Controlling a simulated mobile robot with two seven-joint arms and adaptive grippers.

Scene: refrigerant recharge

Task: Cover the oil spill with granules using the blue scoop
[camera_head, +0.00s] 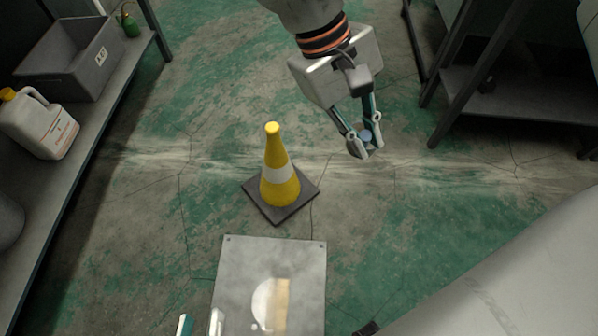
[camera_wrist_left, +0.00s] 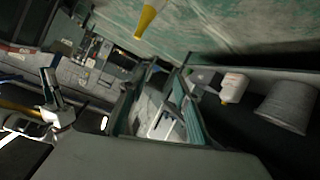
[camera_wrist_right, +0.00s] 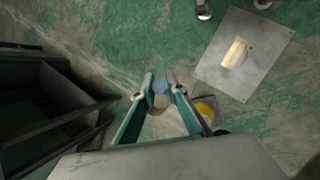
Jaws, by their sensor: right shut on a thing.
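My right gripper (camera_head: 363,146) is held over the floor at the centre right, right of the cone. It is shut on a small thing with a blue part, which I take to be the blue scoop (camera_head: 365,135). In the right wrist view, a blue part (camera_wrist_right: 159,87) and a light brown rounded part show between the fingertips; the rest is hidden. My left gripper (camera_head: 201,324) is at the bottom edge of the head view, beside a metal plate. In the left wrist view its fingers (camera_wrist_left: 165,70) are apart and empty. I cannot clearly make out the oil spill or the granules.
A yellow cone (camera_head: 277,180) with a white band stands on the floor. The metal plate (camera_head: 241,262) has a pale bright patch on it. The left shelf (camera_head: 125,72) holds a grey bin (camera_head: 62,75) and a white jug (camera_head: 40,123). A dark table (camera_head: 505,98) stands at right.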

